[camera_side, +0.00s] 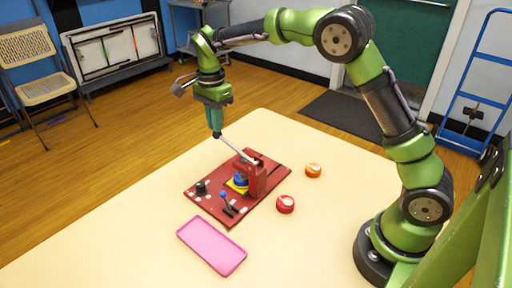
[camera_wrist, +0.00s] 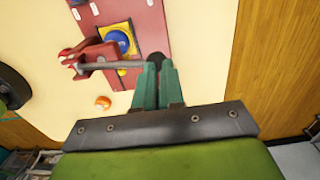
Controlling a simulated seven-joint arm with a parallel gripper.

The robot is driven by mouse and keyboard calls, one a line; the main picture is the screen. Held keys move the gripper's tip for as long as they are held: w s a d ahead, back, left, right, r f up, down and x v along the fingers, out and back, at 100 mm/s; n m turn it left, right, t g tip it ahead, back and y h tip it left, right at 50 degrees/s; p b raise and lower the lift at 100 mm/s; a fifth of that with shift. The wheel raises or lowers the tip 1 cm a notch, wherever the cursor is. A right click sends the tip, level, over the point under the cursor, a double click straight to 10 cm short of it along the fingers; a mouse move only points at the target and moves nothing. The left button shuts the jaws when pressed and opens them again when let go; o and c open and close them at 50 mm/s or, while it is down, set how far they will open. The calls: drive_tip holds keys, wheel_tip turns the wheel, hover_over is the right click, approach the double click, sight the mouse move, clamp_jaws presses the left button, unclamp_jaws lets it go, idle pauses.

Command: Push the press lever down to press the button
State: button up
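The press (camera_side: 255,178) is a red block on a red board (camera_side: 205,205); it also shows in the wrist view (camera_wrist: 100,52). Its grey lever (camera_side: 235,150) is raised, slanting up to a dark knob (camera_side: 217,135). The blue button (camera_side: 240,179) sits on a yellow square below the lever; it also shows in the wrist view (camera_wrist: 118,40). My gripper (camera_side: 215,128) points down over the lever's free end. In the wrist view its green fingers (camera_wrist: 158,68) look nearly together, with the knob right at their tips. I cannot tell if they touch it.
A pink tray (camera_side: 212,246) lies in front of the board. A red round item (camera_side: 285,204) and an orange round item (camera_side: 313,170) lie to its right. A small blue-tipped stick (camera_side: 227,203) and a dark knob (camera_side: 201,187) are on the board. The table (camera_side: 130,225) is otherwise clear.

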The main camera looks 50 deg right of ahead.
drive_tip(key=shift+f, duration=0.5)
idle(0.8)
wheel_tip(320, 180, up, 9)
idle(0.9)
drive_tip(key=shift+w+f, duration=0.1)
idle(0.8)
